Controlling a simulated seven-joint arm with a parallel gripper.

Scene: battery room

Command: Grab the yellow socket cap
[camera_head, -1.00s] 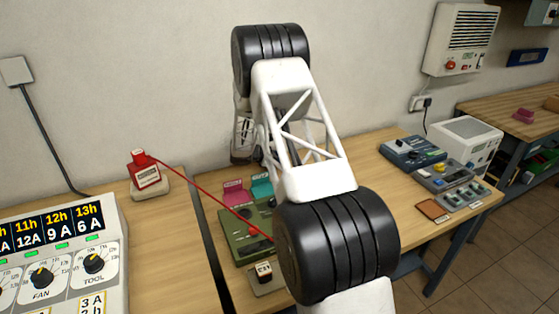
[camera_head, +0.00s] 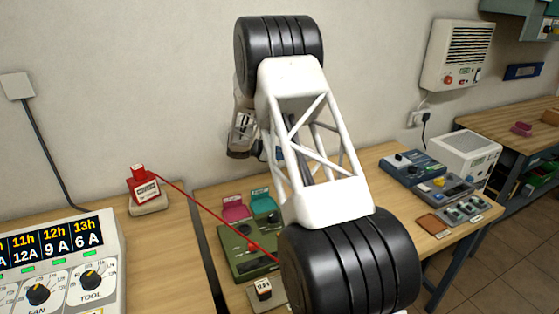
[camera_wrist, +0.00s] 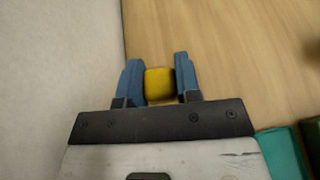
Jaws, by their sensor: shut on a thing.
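The yellow socket cap (camera_wrist: 159,84) is a small rounded yellow block in the wrist view. It sits between the two blue fingers of my gripper (camera_wrist: 157,68), which is shut on it. Bare wooden bench top shows beyond the fingers. How far the cap is above the bench, I cannot tell. In the head view the cap is hidden behind my arm, and most of the gripper is hidden too.
A green device (camera_head: 245,248) with pink and teal tabs sits on the bench. A red cord runs to it from a red block (camera_head: 144,189). Several grey-blue boxes (camera_head: 412,168) stand at right. A brown pad (camera_head: 433,224) lies nearby. The white wall (camera_wrist: 60,70) is close to the gripper.

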